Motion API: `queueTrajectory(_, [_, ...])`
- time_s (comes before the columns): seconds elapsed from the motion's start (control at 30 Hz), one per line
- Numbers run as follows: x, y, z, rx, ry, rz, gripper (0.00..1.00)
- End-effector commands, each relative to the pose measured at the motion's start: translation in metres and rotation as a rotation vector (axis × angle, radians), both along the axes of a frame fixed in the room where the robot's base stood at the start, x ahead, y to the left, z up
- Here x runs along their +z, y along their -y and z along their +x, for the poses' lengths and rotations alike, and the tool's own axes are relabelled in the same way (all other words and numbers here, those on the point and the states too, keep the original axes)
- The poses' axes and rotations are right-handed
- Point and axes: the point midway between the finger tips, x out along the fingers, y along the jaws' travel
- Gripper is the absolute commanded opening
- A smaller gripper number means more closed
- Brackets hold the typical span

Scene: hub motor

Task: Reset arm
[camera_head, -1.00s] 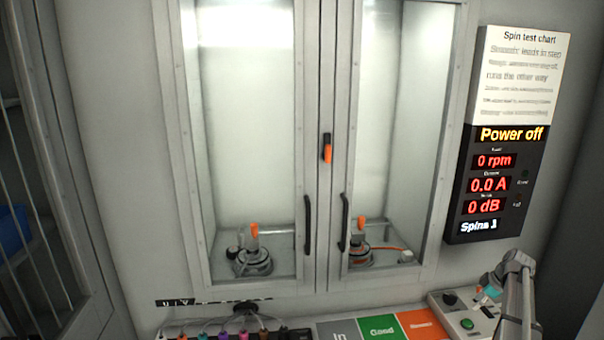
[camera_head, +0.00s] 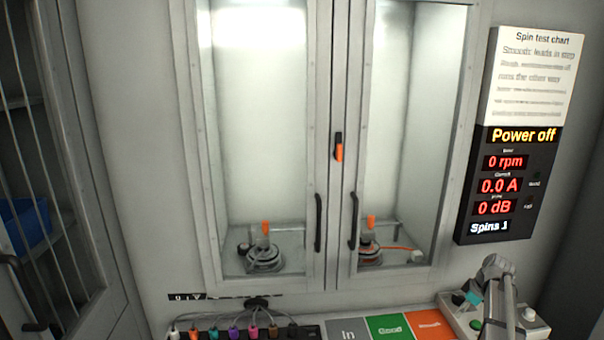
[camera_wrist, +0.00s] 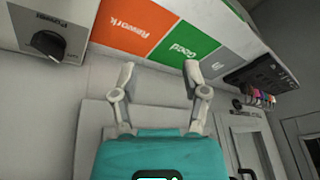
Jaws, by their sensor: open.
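My gripper (camera_wrist: 158,82) is open and empty in the wrist view, its two grey fingers spread apart on a teal body. Beyond the fingers are the orange Rework panel (camera_wrist: 135,27) and the green Good panel (camera_wrist: 187,46), and a pale cabinet. In the head view my arm reaches up at the lower right, beside the control box (camera_head: 459,318). A little teal shows by it, but the fingers cannot be made out there.
A glass-doored cabinet with black handles (camera_head: 318,222) holds two motor fixtures (camera_head: 264,257). The display (camera_head: 507,190) reads Power off, 0 rpm. Coloured connectors (camera_head: 234,333) line the bench front beside the grey In panel (camera_head: 349,331). A power knob (camera_wrist: 47,43) shows in the wrist view.

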Motion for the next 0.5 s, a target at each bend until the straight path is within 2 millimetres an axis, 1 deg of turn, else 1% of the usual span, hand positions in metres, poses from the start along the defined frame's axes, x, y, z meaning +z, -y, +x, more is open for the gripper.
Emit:
queueTrajectory(0.03, [0.0,-0.017,-0.005,-0.013,-0.014,-0.002,0.59])
queueTrajectory(0.17, [-0.002,-0.063,-0.014,-0.079,-0.065,-0.012,0.59])
queueTrajectory(0.2, [-0.002,-0.078,-0.018,-0.105,-0.081,-0.015,0.59])
queueTrajectory(0.37, [-0.004,-0.133,-0.034,-0.2,-0.14,-0.037,0.59])
queueTrajectory(0.5, [-0.005,-0.178,-0.053,-0.287,-0.183,-0.062,0.59])
